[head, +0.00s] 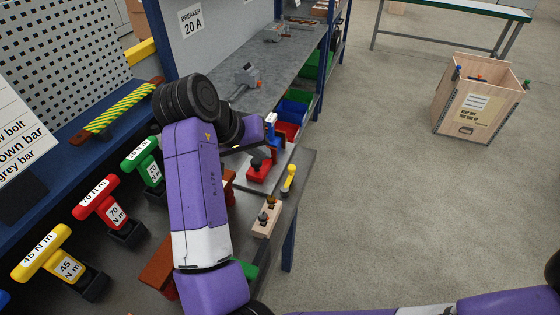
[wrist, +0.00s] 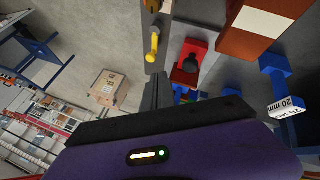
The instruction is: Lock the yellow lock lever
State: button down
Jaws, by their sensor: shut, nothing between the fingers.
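The yellow lock lever (head: 289,178) is at the right edge of the grey bench, its lower end on a small grey mount. In the head view its handle points away from me, slightly tilted. The lever also shows in the wrist view (wrist: 154,44), a little beyond my fingertips. My gripper (wrist: 160,76) is shut and empty, and appears apart from the lever. In the head view my arm partly hides the gripper, so its exact distance to the lever is hard to tell.
A red block with a black knob (head: 259,168) sits left of the lever, and a wooden block with knobs (head: 266,217) is nearer me. Coloured torque tools (head: 102,202) line the left. Open floor lies to the right, with a wooden crate (head: 476,100) farther off.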

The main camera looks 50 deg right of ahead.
jog(key=shift+s+a+f, duration=0.15)
jog(key=shift+s, duration=0.05)
jog(key=p, duration=0.1)
send_near(288, 180)
jog(key=d+f, duration=0.1)
jog(key=w+d+f, duration=0.1)
jog(key=d, duration=0.1)
jog(key=w+d+f, duration=0.1)
jog(key=shift+d+f, duration=0.2)
jog(key=shift+d, duration=0.2)
